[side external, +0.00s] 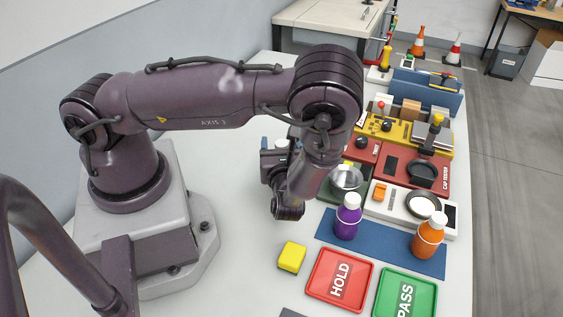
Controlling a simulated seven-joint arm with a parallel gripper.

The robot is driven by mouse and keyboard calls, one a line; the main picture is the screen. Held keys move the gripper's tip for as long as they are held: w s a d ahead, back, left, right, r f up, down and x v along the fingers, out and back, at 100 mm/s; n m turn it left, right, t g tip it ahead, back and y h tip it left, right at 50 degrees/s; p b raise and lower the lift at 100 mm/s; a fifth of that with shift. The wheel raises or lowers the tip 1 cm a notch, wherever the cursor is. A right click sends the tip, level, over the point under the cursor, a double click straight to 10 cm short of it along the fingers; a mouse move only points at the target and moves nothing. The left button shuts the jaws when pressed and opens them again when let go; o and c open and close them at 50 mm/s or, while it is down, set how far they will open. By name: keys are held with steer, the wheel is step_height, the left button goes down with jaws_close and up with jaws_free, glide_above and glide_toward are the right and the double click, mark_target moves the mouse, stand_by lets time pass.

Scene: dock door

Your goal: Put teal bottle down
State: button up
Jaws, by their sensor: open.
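I cannot make out a teal bottle; my forearm and wrist may hide it. My gripper (273,160) shows only partly, beside the wrist at the middle of the side view. It is open, and its fingertips are largely hidden. A small white patch shows next to it, too small to identify. A purple bottle (347,218) with a white cap stands upright at the left of a blue mat (391,251). An orange bottle (428,236) with a white cap stands upright at its right. My gripper is apart from both.
A red HOLD tray (340,280) and a green PASS tray (405,296) lie in front of the mat. A yellow block (292,257) sits left of them. Red test equipment (428,178) and a yellow station (400,128) crowd the bench behind. The white bench left of the block is clear.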

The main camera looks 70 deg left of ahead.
steer(key=c, duration=1.2)
steer(key=shift+o, duration=0.2)
